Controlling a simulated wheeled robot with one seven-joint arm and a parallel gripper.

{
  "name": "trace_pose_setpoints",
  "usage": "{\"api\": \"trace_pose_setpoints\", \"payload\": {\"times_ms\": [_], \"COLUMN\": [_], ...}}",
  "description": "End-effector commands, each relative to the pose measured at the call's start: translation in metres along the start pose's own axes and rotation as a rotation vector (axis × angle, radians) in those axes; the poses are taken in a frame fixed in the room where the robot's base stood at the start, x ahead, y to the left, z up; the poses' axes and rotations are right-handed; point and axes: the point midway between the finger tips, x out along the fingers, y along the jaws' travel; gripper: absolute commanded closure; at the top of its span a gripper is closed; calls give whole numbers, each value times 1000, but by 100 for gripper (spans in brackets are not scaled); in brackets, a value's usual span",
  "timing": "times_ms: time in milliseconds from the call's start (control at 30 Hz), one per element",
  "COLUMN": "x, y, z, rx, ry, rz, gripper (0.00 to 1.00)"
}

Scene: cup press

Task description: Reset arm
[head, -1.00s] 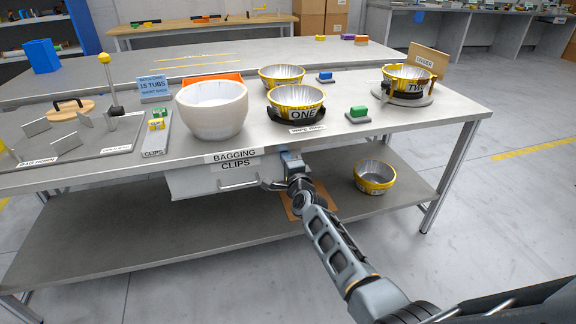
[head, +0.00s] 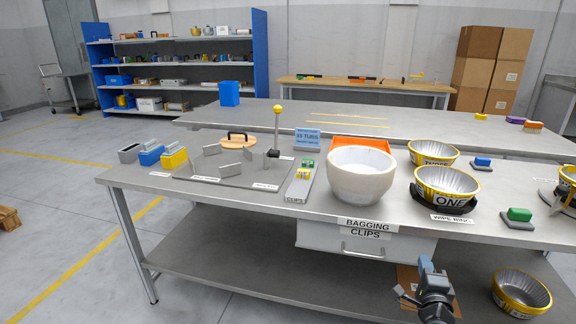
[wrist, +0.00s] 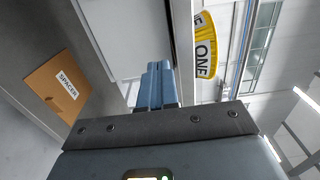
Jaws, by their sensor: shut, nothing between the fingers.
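My gripper (head: 425,265) is low at the front of the workbench, below the tabletop edge and right of the drawer labelled "BAGGING CLIPS" (head: 330,238). Its blue fingers are together and empty in the wrist view (wrist: 157,82). The drawer is shut or nearly so; I cannot tell which. My gripper appears apart from the drawer handle (head: 362,252).
On the bench stand a white bowl (head: 360,176), a tub marked "ONE" (head: 449,183) and a knobbed lever (head: 278,130). A tub (head: 521,292) sits on the lower shelf. A brown "SPACER" board (wrist: 60,90) lies beside my gripper.

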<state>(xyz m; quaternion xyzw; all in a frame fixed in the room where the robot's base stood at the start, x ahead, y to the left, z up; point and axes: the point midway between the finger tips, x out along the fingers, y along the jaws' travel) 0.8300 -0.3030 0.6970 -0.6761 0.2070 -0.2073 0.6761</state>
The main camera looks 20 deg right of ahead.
Motion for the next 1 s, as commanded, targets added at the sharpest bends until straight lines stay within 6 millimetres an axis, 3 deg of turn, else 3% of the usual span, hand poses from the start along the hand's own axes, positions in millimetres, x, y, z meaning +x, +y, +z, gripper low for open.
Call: {"api": "trace_pose_setpoints", "payload": {"times_ms": [167,267,667,1000], "x": [-19,-49,-206,-330], "y": [5,10,6,-35], "z": [4,10,29,33], "rx": [-54,-140,-590,-945], "ry": [-18,-48,-221,-381], "rz": [8,17,18,-30], "gripper": [100,100,100,100]}}
